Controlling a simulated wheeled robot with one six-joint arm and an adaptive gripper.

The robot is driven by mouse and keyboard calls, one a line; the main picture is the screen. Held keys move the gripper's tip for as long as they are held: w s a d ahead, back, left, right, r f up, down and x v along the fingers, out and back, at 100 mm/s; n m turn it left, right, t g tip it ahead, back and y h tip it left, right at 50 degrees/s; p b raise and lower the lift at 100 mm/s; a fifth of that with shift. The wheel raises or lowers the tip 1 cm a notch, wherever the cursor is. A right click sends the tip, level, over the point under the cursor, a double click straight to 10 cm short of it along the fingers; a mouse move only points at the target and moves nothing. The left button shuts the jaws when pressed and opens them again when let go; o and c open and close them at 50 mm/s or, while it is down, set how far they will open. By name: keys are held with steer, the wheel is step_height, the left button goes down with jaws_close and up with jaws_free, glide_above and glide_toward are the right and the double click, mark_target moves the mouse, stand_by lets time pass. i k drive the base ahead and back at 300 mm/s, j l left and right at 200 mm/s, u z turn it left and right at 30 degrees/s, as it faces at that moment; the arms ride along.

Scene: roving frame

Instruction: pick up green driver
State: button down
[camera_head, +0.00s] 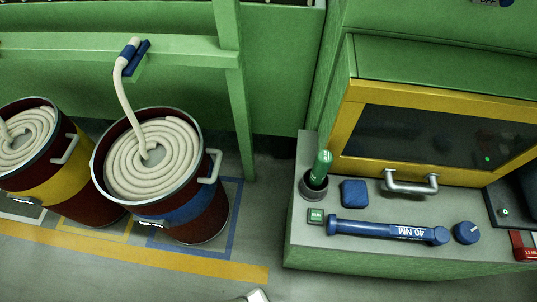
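The green driver (321,167) stands tilted in a round grey holder (308,186) at the left end of the bench top. Its green handle sticks up out of the holder, and its lower part is hidden inside. My gripper cannot be made out in the head view. Only a small pale piece shows at the bottom edge, and I cannot tell what it is.
The grey bench (300,232) also bears a blue block (354,193), a small green block (316,216), a blue torque tool (375,229) and a blue knob (466,233). A yellow-framed cabinet (348,115) stands behind. Hose drums (205,215) stand left; floor in front is clear.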

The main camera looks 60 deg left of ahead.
mark_target(324, 159)
steer(key=u, duration=1.05)
